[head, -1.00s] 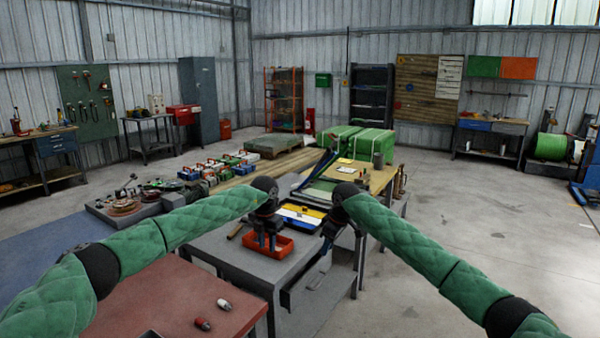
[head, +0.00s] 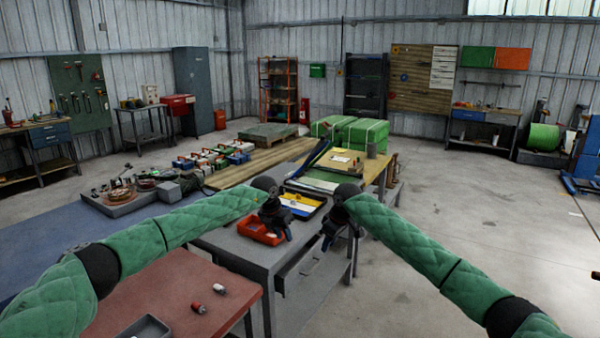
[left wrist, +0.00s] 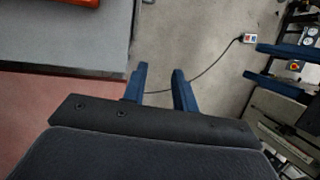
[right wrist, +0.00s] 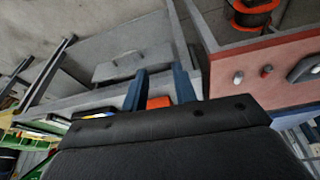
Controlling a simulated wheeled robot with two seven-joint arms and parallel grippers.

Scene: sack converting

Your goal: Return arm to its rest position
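In the head view my left gripper (head: 280,236) hangs in front of the red bin (head: 252,231) at the grey table's front edge. In the left wrist view its two blue fingers (left wrist: 160,88) stand apart over bare floor, with nothing between them. My right gripper (head: 329,242) is to the right, beside the grey table (head: 225,240) and near its drawer. In the right wrist view its fingers (right wrist: 160,84) are apart. An orange-red patch shows behind them, and no held object is visible. Both green-sleeved arms reach forward, bent at the elbows.
An open drawer (head: 300,268) juts from the grey table below my grippers. A red-topped table (head: 165,290) with small cylinders and a grey tray (head: 145,328) is at the near left. Floor at the right (head: 480,230) is clear.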

